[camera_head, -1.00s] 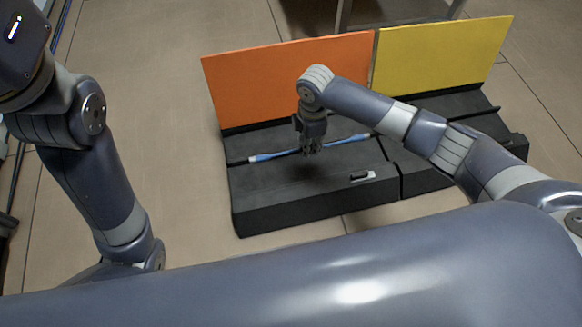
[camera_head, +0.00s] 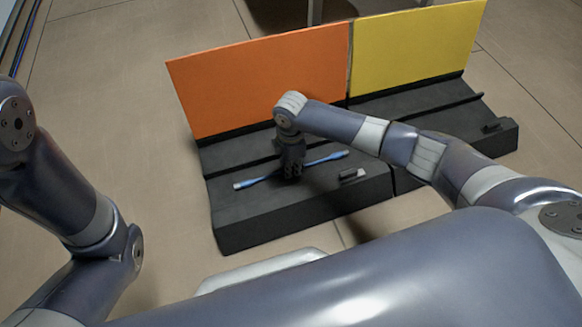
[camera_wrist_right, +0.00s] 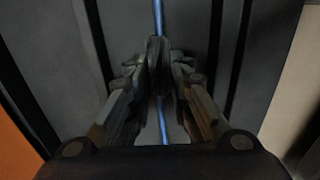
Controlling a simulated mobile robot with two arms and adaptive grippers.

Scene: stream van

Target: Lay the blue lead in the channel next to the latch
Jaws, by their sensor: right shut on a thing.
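The blue lead (camera_head: 325,158), a thin blue rod with pale ends, crosses the black floor unit (camera_head: 245,226) in front of the orange panel. My right gripper (camera_head: 291,174) points down and is shut on the lead near its middle. The right wrist view shows the lead (camera_wrist_right: 158,14) passing between the closed fingers (camera_wrist_right: 160,62), with a dark groove on each side. The small latch (camera_head: 352,175) lies to the right, close to the lead's right end. I cannot tell whether the lead touches the surface. My left gripper is out of view.
The orange panel (camera_head: 262,82) stands upright behind the unit. A yellow panel (camera_head: 418,54) stands to its right, behind a second black section with its own latch (camera_head: 493,125). Bare floor (camera_head: 110,110) lies to the left.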

